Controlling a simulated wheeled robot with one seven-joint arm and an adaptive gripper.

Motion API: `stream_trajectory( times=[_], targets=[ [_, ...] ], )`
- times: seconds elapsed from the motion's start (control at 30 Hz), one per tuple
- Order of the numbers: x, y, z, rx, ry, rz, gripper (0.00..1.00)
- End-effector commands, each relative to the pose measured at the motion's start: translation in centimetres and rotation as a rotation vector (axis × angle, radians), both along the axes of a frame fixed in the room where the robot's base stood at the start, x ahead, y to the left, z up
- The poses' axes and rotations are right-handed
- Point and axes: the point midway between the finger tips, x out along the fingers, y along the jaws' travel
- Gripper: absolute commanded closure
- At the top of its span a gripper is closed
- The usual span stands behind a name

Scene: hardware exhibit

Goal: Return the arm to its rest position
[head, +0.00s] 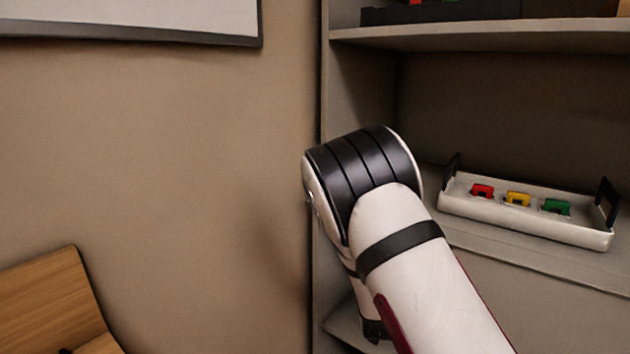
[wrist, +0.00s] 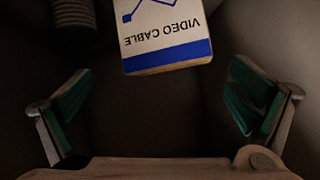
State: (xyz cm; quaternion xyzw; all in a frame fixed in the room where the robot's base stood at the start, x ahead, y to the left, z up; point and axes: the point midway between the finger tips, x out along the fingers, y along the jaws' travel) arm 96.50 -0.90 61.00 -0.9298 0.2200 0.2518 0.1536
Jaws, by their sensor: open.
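My arm reaches from the bottom right of the head view toward the shelf unit (head: 480,38). Its elbow is in front of the shelf's left side, and my gripper is hidden there behind the arm. In the wrist view my gripper (wrist: 160,105) is open, with its two green-padded fingers wide apart and nothing between the tips. A white and blue box labelled "VIDEO CABLE" (wrist: 165,30) shows upside down beyond the fingers, apart from them.
A white tray (head: 470,212) with black handles holds red, yellow and green pieces on the middle shelf, right of my arm. A dark ribbed object (wrist: 73,14) is at the wrist view's top left. A wooden chair (head: 45,300) stands at lower left.

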Motion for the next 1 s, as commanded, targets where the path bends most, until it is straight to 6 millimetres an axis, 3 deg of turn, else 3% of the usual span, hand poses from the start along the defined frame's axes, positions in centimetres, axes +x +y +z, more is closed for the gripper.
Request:
stream_trajectory(
  times=[0.03, 0.27, 0.57, 0.77, 1.0],
  targets=[
    [-0.5, 0.2, 1.4, 0.043, 0.032, -0.004, 0.0],
    [-4.6, 2.1, 6.0, 0.197, 0.219, 0.049, 0.0],
    [-11.8, 4.2, 12.6, 0.309, 0.41, 0.186, 0.0],
    [-18.3, 4.9, 17.2, 0.335, 0.526, 0.303, 0.0],
    [-28.0, 4.6, 21.8, 0.299, 0.668, 0.442, 0.0]
  ],
)
